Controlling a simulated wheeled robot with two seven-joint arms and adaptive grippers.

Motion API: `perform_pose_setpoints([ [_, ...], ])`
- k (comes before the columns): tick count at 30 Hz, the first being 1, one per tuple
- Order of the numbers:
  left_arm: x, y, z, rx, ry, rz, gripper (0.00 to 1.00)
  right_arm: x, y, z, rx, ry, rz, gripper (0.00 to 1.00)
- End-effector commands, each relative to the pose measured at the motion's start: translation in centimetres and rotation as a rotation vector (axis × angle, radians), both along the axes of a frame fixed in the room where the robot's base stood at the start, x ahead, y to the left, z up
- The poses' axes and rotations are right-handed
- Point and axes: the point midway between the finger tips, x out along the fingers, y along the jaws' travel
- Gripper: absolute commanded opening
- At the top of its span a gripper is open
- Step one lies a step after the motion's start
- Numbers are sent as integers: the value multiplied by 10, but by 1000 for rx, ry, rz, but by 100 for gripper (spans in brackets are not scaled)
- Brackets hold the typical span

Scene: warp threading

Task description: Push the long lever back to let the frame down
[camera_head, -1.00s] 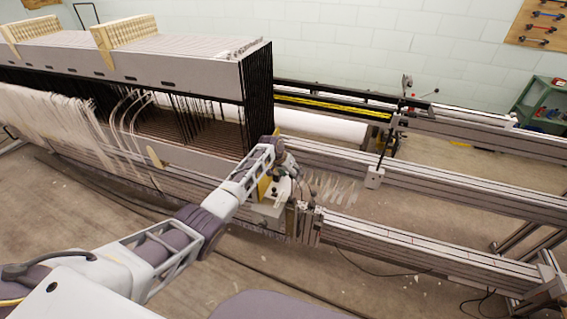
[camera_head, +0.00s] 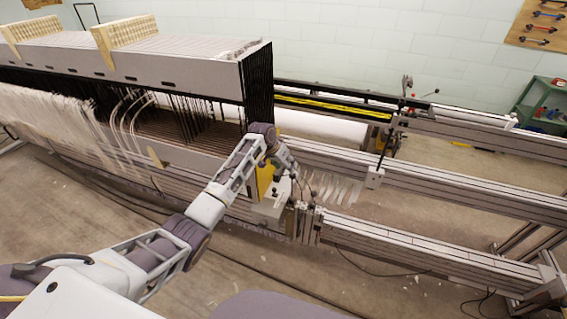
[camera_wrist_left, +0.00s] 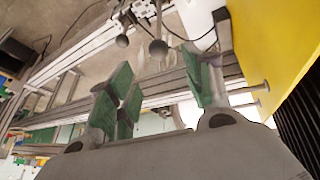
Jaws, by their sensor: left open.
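My left gripper (camera_head: 291,168) is above the white box (camera_head: 270,209) at the near right end of the loom frame. In the left wrist view my left gripper (camera_wrist_left: 160,80) is open, with green pads on its fingers and nothing between them. Beyond the fingertips are two levers with dark round knobs, a left knob (camera_wrist_left: 122,41) and a right knob (camera_wrist_left: 158,48). Both knobs look apart from the fingers. I cannot tell which lever is the long one. In the head view the levers are too small and partly hidden by my gripper. My right gripper is not in view.
A yellow plate (camera_wrist_left: 272,50) stands close at the right in the left wrist view. The heddle frame block (camera_head: 205,65) with dark wires is left of my gripper. Grey rails (camera_head: 420,250) run right. Concrete floor lies in front.

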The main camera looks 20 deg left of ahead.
Motion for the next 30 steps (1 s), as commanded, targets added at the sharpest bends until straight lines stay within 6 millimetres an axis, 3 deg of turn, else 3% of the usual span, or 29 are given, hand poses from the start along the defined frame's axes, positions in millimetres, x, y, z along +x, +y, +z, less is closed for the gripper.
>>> perform_pose_setpoints([
  [12,-8,5,18,0,0,1,51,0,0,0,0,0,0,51],
  [26,-8,5,18,0,0,0,51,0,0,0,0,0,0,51],
  [30,-10,6,8,1,5,6,51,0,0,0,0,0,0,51],
])
